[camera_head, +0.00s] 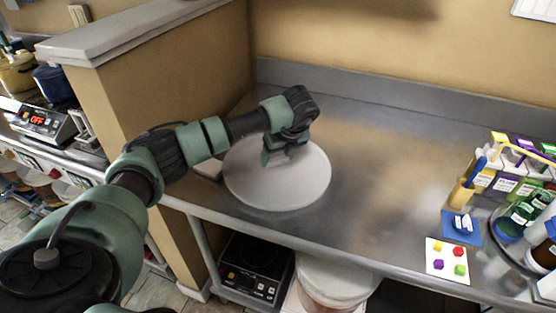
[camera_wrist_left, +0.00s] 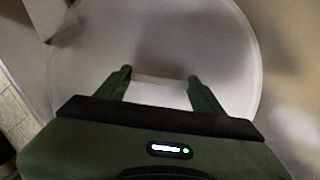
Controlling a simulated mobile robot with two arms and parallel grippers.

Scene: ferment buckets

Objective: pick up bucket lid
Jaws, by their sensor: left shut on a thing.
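The bucket lid (camera_head: 285,188) is a white round disc over the left part of the steel counter. My left gripper (camera_head: 278,160) is over the lid's upper middle, pointing down. In the left wrist view the lid (camera_wrist_left: 185,45) fills most of the picture, and the two green fingers of my left gripper (camera_wrist_left: 160,82) stand on either side of a pale raised piece on it. The gripper is shut on the lid there. I cannot tell whether the lid rests on the counter or is slightly above it. My right gripper is not in view.
The steel counter (camera_head: 375,150) is clear right of the lid. A tan partition wall (camera_head: 165,95) stands to the left. Bottles and boxes (camera_head: 515,185) and a white card with coloured pieces (camera_head: 447,260) are at the right. A white-lidded bucket (camera_head: 335,280) stands below the counter.

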